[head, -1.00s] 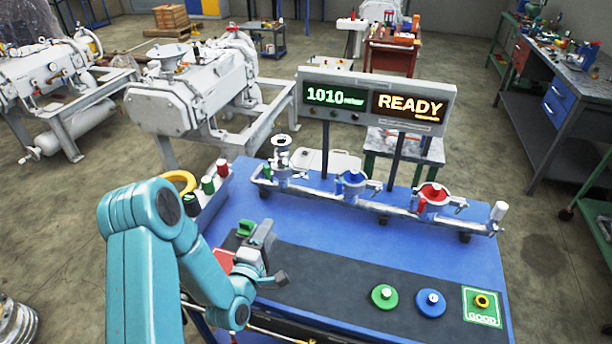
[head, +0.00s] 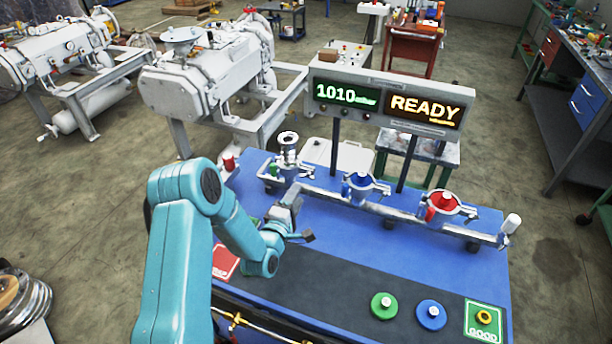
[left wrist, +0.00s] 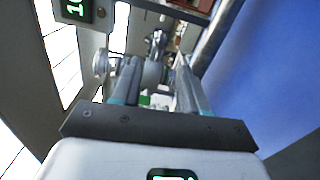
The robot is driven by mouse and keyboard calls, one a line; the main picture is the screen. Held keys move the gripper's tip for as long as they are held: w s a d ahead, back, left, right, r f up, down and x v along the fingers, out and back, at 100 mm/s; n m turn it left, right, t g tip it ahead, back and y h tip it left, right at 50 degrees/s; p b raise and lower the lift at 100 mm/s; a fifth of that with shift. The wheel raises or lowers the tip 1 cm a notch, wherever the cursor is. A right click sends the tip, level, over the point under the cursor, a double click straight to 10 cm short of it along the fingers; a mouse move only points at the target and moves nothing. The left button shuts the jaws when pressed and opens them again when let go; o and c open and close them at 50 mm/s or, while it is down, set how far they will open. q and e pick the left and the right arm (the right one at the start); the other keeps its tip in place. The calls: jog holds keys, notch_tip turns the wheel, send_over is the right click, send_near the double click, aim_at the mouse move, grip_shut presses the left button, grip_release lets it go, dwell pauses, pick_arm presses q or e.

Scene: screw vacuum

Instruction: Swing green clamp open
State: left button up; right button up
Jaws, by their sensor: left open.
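The green clamp (head: 273,170) sits at the left port of the grey pipe manifold, below a silver upright fitting (head: 288,145). It is small here, and I cannot tell how far its parts are swung. My left gripper (head: 291,203) is just in front of that port, apart from the clamp in the head view. In the left wrist view my left gripper (left wrist: 158,78) is open, with its two fingers either side of the view to the metal port. A small patch of green shows between the fingers, partly hidden. My right gripper is not in view.
The manifold (head: 400,212) also carries a blue clamp (head: 360,180) and a red clamp (head: 444,202). A display panel (head: 388,103) reading 1010 and READY stands behind. Green (head: 384,305) and blue (head: 431,314) discs lie at the front right. The blue tabletop's middle is clear.

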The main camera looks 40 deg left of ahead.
aim_at(306, 178)
pick_arm(q)
jog(key=p+x, duration=0.1)
jog(key=x, duration=0.6)
jog(key=shift+r+p, duration=0.1)
jog(key=shift+p, duration=0.2)
jog(key=shift+w+a, duration=0.1)
jog(key=shift+w, duration=0.05)
grip_shut()
